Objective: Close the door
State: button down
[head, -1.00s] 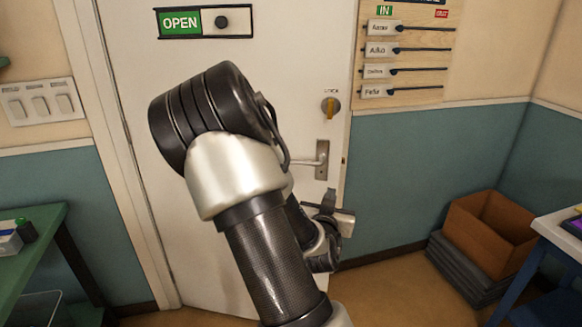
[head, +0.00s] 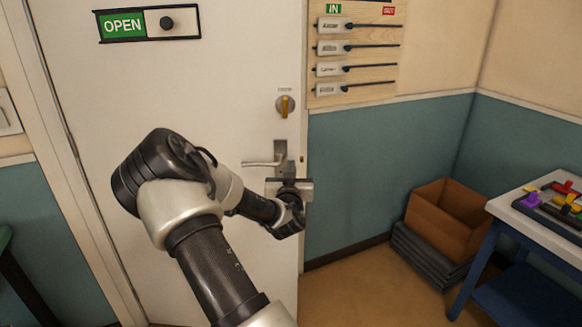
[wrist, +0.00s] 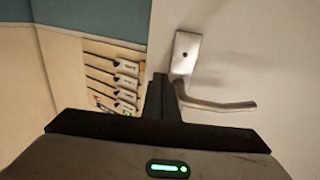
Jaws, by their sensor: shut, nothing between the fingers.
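The white door (head: 225,75) fills the middle of the head view. My gripper (head: 290,183) is at the door's right edge, just below the lever's plate. In the wrist view, the shut fingers (wrist: 159,80) are empty and appear close beside the handle (wrist: 215,103). I cannot tell whether they touch the door or handle.
The name board (head: 358,50) is on the wall right of the door. A cardboard box (head: 450,220) sits on dark stacked pieces by the wall. A table with colored items (head: 545,210) stands at the right. The floor (head: 350,290) between door and table is clear.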

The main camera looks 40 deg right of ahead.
jog(key=shift+w+d, duration=0.45)
jog(key=shift+w, duration=0.05)
